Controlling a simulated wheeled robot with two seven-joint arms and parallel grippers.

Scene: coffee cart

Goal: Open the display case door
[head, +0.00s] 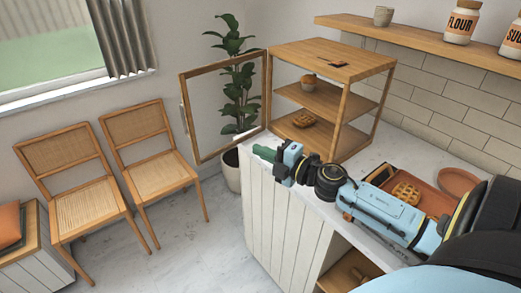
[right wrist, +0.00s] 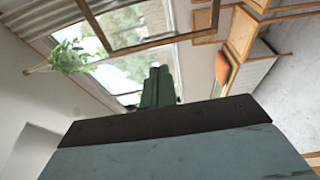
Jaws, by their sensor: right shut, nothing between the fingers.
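The wooden display case (head: 335,60) stands on the counter's far end. Its glass door (head: 226,103) is swung wide open to the left, with the handle (head: 185,117) on its outer left edge. A plant shows through the glass. My right gripper (head: 262,152) points left, low in front of the case near the door's lower hinge-side corner. Its green fingers are shut and empty; they also show in the right wrist view (right wrist: 157,87), below the door frame (right wrist: 150,42). I cannot tell whether they touch the door. My left gripper is not in view.
A tray (head: 430,190) with a waffle and a round plate (head: 459,182) lie on the counter. Two chairs (head: 150,150) stand left; the floor before them is free.

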